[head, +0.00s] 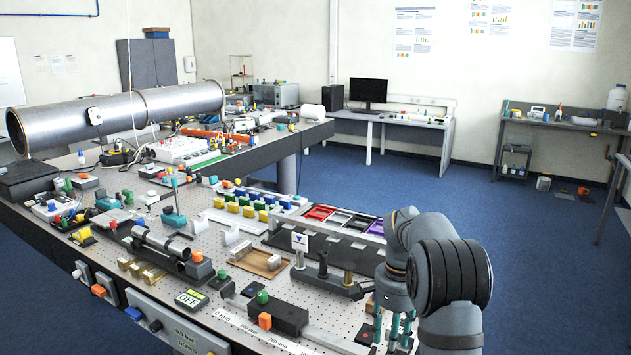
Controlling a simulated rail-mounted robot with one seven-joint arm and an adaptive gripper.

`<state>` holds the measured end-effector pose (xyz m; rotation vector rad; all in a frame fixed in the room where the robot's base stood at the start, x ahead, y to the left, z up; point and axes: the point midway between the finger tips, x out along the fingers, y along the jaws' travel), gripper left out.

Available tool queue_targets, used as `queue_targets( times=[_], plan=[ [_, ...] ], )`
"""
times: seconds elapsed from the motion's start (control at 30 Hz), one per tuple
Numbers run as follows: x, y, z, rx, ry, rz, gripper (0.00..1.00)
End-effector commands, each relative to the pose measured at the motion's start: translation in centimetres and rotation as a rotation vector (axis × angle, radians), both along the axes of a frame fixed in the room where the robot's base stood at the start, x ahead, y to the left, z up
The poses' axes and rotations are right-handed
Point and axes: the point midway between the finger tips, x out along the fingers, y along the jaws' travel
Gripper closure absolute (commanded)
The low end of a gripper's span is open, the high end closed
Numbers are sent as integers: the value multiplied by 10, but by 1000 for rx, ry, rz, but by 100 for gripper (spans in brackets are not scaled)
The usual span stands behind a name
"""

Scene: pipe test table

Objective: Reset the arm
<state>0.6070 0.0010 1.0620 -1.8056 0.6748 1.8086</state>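My arm stands at the right front, over the right end of the perforated pipe test table (215,275). Its thick dark joint and grey links hide part of the table's right edge. My gripper (400,334) seems to be the slim teal and dark parts below the wrist, low over the table's front right corner. It is small and partly covered by the arm, so its opening and whether it holds anything cannot be made out. A large metal pipe (150,108) lies across the back left of the table.
Many small fittings crowd the table. Open blue floor (520,240) lies to the right.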

Motion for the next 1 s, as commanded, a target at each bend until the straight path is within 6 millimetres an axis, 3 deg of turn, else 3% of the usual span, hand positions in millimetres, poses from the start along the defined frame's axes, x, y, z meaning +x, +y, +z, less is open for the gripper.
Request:
queue_targets(
  times=[0.3,0.37,1.0],
  plan=[
    [-2,1,-69,1,4,3,57],
    [-1,0,-58,1,1,107,57],
    [-2,-1,-56,4,3,1072,57]
  ],
)
